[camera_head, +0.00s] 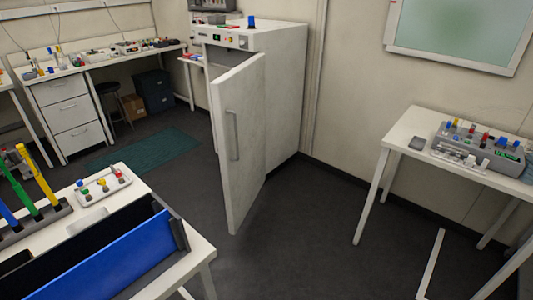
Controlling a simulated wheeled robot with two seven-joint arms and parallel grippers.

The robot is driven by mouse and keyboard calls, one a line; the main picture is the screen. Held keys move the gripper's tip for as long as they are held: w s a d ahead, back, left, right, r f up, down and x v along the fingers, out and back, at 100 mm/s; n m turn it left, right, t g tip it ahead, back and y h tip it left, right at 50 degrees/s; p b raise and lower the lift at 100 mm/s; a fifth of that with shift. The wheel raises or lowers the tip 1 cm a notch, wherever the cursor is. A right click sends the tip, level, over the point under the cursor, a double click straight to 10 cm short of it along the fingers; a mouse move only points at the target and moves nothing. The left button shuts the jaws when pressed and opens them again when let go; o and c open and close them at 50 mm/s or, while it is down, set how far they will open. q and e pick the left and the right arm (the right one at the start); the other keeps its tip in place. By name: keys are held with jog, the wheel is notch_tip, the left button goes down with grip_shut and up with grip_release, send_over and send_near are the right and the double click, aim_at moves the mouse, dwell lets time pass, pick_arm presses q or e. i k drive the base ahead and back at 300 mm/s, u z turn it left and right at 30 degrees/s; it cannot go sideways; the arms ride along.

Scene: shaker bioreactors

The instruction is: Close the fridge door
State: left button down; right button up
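The white fridge (285,85) stands against the back wall, right of the lab bench. Its front panel with a small green display (216,37) shows along the top. The fridge door (238,140) is open and swung out toward me, with a grey vertical handle (232,135) on the face that I see. The fridge inside is mostly hidden behind the door. Neither of my grippers shows in the head view.
A near table at lower left holds a blue panel (105,262) and a small white tray (103,187). A white table (408,131) with a grey device (480,146) stands at right. Dark floor (305,240) between them is clear. A stool (116,102) stands under the back bench.

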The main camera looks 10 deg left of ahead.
aim_at(238, 97)
jog(key=z, duration=0.65)
jog(key=i, duration=1.8)
jog(key=u, duration=0.9)
jog(key=i, duration=1.05)
jog(key=u, duration=1.1)
